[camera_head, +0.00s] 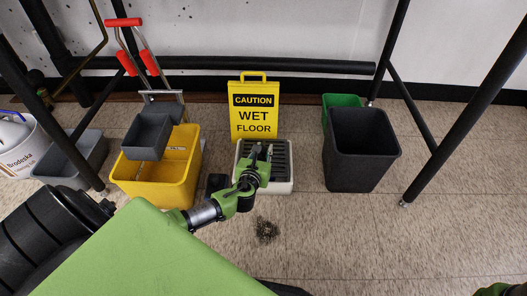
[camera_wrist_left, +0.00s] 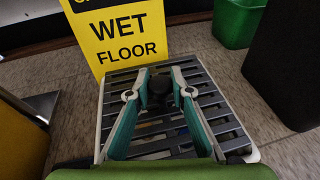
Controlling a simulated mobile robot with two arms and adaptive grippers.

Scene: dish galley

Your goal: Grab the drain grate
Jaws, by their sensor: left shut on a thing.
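The drain grate (camera_head: 281,162) is a dark slatted panel set in a pale, low floor basin (camera_head: 282,188), just in front of the yellow wet floor sign. It also fills the middle of the left wrist view (camera_wrist_left: 212,105). My left gripper (camera_head: 262,151) reaches down over the grate. In the left wrist view its two fingers (camera_wrist_left: 160,72) lie over the slats, and it is shut on the grate. The exact contact is hard to see.
The yellow caution sign (camera_head: 254,113) stands right behind the basin. A yellow mop bucket (camera_head: 178,180) with a wringer is to the left. A dark bin (camera_head: 361,150) and a green bin (camera_head: 341,101) are to the right. A dark debris patch (camera_head: 266,229) lies on the floor in front.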

